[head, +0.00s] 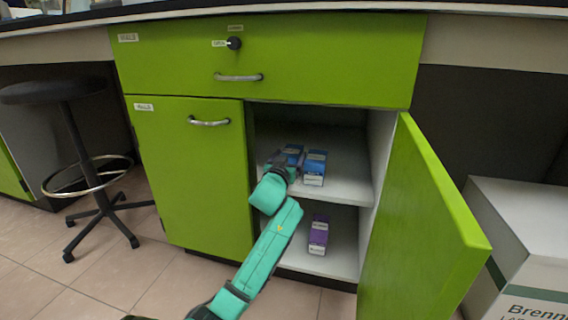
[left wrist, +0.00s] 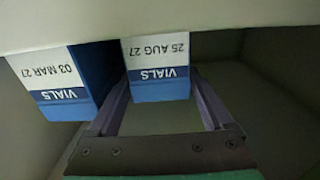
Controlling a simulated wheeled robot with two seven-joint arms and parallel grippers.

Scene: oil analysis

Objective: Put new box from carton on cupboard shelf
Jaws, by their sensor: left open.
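The cupboard's upper shelf (head: 345,185) holds two blue-and-white vials boxes side by side. The left box (head: 293,150) is labelled 25 AUG 27 in the left wrist view (left wrist: 158,70). The right box (head: 314,167) is labelled 03 MAR 27 there (left wrist: 62,80). The left wrist view is upside down. My left gripper (head: 280,160) reaches into the cupboard at the 25 AUG 27 box; its open fingers lie on either side of that box, which stands on the shelf. A carton (head: 520,250) stands on the floor at the right; its inside is not visible. My right gripper is not in view.
The right green door (head: 420,220) stands open between cupboard and carton. The left door (head: 190,180) and the drawer (head: 270,60) are shut. A purple box (head: 318,234) stands on the cupboard's lower level. A stool (head: 90,170) is at the left.

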